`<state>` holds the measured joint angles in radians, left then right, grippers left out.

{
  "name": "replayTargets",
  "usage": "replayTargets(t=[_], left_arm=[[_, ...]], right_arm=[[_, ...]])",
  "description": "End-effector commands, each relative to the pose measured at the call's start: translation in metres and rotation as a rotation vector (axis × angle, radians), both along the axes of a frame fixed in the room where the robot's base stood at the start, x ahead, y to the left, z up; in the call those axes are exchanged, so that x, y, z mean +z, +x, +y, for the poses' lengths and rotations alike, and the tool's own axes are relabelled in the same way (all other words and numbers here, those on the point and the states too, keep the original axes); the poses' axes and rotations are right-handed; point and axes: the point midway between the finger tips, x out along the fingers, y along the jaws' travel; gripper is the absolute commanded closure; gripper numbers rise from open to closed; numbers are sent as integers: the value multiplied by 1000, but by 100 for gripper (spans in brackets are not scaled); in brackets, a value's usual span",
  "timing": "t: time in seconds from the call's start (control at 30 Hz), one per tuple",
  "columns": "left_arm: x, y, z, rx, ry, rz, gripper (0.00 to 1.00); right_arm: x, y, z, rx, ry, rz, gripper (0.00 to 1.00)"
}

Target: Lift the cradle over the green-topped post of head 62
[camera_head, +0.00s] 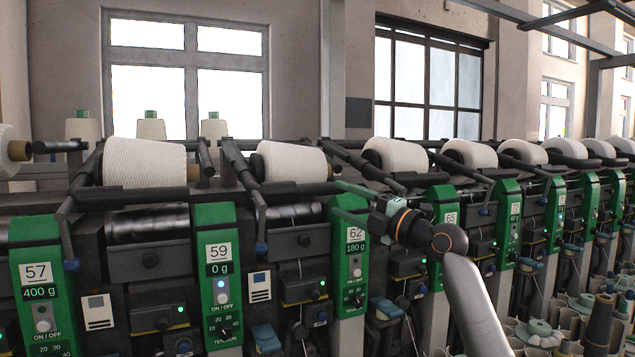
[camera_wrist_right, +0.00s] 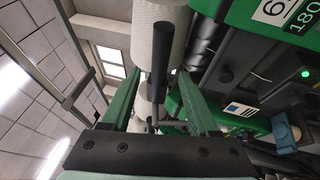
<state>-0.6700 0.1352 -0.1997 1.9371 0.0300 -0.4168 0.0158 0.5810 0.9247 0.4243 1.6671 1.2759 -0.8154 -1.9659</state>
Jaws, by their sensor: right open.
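The green-topped post of head 62 (camera_head: 349,255) stands near the middle of the head view, marked 62 and 180 g. A dark cradle bar (camera_head: 370,172) runs above and beside its top. My right gripper (camera_head: 342,187) reaches in from the right at the top of this post. In the right wrist view, the two green fingers (camera_wrist_right: 160,78) are apart, and the dark bar (camera_wrist_right: 160,88) shows between them, with no visible grip on it. A white yarn package (camera_wrist_right: 158,40) lies beyond the bar. Exact contact is hidden. My left gripper is not in view.
Neighbouring posts 59 (camera_head: 216,270) and 57 (camera_head: 40,285) stand to the left, and post 65 (camera_head: 447,222) to the right. White packages (camera_head: 145,163) sit along the top. Cones and tubes (camera_head: 597,325) crowd the lower right.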

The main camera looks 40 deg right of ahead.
Motion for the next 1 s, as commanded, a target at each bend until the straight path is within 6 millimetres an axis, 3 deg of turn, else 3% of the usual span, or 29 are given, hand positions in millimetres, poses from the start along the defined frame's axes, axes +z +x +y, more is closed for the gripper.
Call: replayTargets(t=[0.03,0.2,0.4,0.83,1.0], left_arm=[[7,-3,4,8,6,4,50],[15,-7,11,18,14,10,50],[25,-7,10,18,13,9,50],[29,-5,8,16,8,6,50],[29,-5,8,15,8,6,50]], right_arm=[[10,10,1,2,5,-3,39],[15,42,4,2,6,-3,39],[17,68,6,1,3,-2,39],[16,77,8,0,-1,0,39],[16,77,8,0,-1,0,57]])
